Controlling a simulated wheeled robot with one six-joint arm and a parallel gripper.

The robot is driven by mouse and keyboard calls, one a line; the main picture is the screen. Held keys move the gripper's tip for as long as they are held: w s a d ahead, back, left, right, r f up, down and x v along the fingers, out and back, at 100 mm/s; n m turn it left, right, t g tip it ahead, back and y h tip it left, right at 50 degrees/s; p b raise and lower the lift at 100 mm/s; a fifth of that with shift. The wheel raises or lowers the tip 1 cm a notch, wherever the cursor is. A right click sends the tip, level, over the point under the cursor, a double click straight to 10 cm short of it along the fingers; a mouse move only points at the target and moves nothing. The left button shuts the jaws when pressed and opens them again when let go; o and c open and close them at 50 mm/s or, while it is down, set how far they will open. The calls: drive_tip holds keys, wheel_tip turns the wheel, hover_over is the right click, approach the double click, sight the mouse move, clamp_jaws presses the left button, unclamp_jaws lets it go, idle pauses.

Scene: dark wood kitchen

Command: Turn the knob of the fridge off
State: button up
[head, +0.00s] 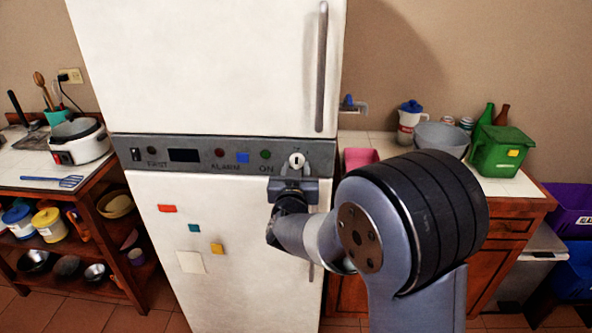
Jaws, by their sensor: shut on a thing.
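The white fridge (210,60) stands in the middle of the head view. A grey control panel (203,154) runs across it between the upper and lower doors. The pale knob (296,160) is at the right end of the panel, next to the ON label. My gripper (294,172) is at the knob from below and in front, shut on it. The fingertips are small here and partly hidden by the gripper body. My arm comes in from the lower right and covers part of the lower door.
A wooden shelf unit (75,195) with a white cooker (80,143) stands on the left. On the right a counter (510,187) holds a green box (502,152) and a grey bowl (442,139). A vertical handle (321,65) is on the upper door, above the knob.

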drive_tip(key=shift+f, duration=0.1)
drive_tip(key=o, duration=0.9)
drive_tip(key=shift+o, duration=0.2)
drive_tip(key=shift+s, duration=0.15)
drive_tip(key=s+b, duration=0.1)
drive_tip(key=s, duration=0.9)
drive_tip(key=shift+s+a+b, duration=0.2)
drive_tip(key=shift+s+b, duration=0.1)
drive_tip(key=shift+b, duration=0.05)
drive_tip(key=w, duration=0.3)
drive_tip(key=w+p, duration=0.1)
drive_tip(key=w, duration=0.7)
drive_tip(key=shift+d+p, duration=0.25)
drive_tip(key=shift+p, duration=0.15)
drive_tip(key=shift+m, duration=0.3)
